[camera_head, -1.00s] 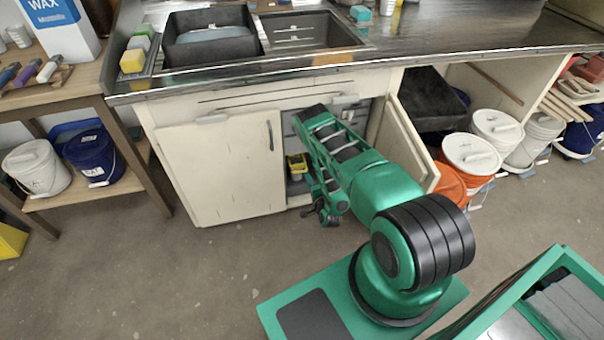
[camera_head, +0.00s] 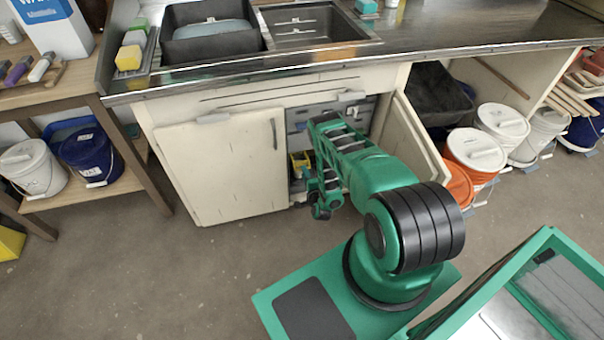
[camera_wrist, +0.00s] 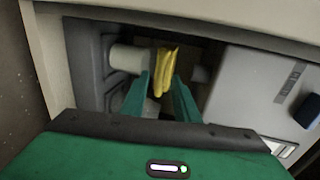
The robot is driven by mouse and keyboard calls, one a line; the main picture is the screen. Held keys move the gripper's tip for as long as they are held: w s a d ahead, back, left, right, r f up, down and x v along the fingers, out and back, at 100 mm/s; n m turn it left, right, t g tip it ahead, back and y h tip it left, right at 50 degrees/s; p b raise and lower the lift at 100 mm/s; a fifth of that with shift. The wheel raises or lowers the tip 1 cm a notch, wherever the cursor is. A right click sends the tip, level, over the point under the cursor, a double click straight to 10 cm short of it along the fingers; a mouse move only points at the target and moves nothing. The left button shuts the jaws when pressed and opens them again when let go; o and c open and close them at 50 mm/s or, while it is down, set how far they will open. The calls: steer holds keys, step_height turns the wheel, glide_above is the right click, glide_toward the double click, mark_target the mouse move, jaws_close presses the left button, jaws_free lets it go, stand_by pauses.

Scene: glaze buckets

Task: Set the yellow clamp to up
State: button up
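A yellow piece (camera_head: 299,160), which I take to be the yellow clamp, shows inside the open cupboard under the sink, partly covered by my arm. In the wrist view the yellow clamp (camera_wrist: 165,68) is a narrow, upright-looking shape in front of a dark gap. My gripper (camera_wrist: 160,82) has its two green fingers apart, one on each side of the clamp's lower end. Gaps show between fingers and clamp, so I see no grip. In the head view my gripper (camera_head: 320,207) is at the cupboard opening, its fingertips hard to make out.
The left cupboard door (camera_head: 225,165) is closed, and the right door (camera_head: 415,145) stands open beside my arm. White pipe-like parts (camera_wrist: 127,59) and a grey box (camera_wrist: 255,85) flank the clamp. Orange and white buckets (camera_head: 474,150) stand right of the open door.

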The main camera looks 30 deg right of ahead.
steer(key=shift+x, duration=1.15)
